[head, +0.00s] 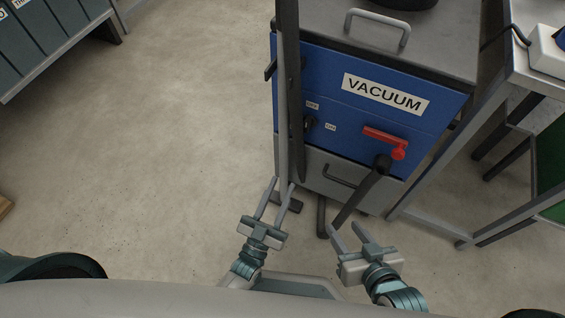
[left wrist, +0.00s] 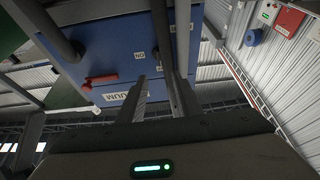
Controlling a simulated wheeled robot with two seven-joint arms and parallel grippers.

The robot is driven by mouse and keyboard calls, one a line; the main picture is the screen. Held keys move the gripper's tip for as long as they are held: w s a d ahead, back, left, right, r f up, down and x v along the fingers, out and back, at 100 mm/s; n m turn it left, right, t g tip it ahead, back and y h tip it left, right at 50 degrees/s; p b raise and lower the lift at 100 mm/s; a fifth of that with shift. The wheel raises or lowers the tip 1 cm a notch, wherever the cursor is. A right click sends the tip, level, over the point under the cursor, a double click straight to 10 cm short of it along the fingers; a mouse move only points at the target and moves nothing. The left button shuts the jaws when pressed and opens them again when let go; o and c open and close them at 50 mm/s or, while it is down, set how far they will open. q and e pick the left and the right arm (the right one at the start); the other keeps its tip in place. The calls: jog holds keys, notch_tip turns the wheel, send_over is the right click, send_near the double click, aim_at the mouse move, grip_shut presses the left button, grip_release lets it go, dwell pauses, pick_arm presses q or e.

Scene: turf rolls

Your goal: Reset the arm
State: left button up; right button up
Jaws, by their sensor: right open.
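My right gripper (head: 345,227) is open and empty, to the right of the left one, just below the lower end of a dark tube on the unit. Both arms are bent close to my body.
The unit carries a red lever (head: 385,141) and a top handle (head: 377,24). A metal-framed table (head: 492,95) stands at the right. Grey bins (head: 45,35) sit on a rack at the upper left. The concrete floor (head: 150,150) at the left is clear.

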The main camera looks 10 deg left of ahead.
jog(key=shift+s, duration=0.1)
dwell(0.3)
pick_arm(q)
jog(key=s+a+r+g+y, duration=0.35)
jog(key=s+a+g, duration=0.25)
jog(key=s+g, duration=0.55)
jog(key=s+a+f+g+y+p, duration=0.1)
jog(key=s+a+f+g+p, duration=0.1)
jog(key=f+p, duration=0.7)
jog(key=s+a+f+n+g+y+p, duration=0.1)
jog(key=s+a+f+g+p, duration=0.1)
jog(key=a+f+p, duration=0.3)
notch_tip(320, 180, down, 6)
jog(key=s+p, duration=0.1)
jog(key=p, duration=0.3)
jog(key=shift+a+r+p, duration=0.2)
jog(key=shift+a+p, duration=0.1)
pick_arm(e)
jog(key=s+d+f+g+h, duration=0.1)
jog(key=s+d+f, duration=0.1)
jog(key=f, duration=0.4)
jog(key=s+d+f+g+h, duration=0.1)
jog(key=d+f+g, duration=0.1)
jog(key=f, duration=0.5)
jog(key=s+d+f+g+h, duration=0.1)
jog(key=s+d+f, duration=0.1)
jog(key=f, duration=0.5)
jog(key=shift+s+d+g, duration=0.3)
jog(key=shift+s+d, duration=0.05)
jog(key=shift+d, duration=0.4)
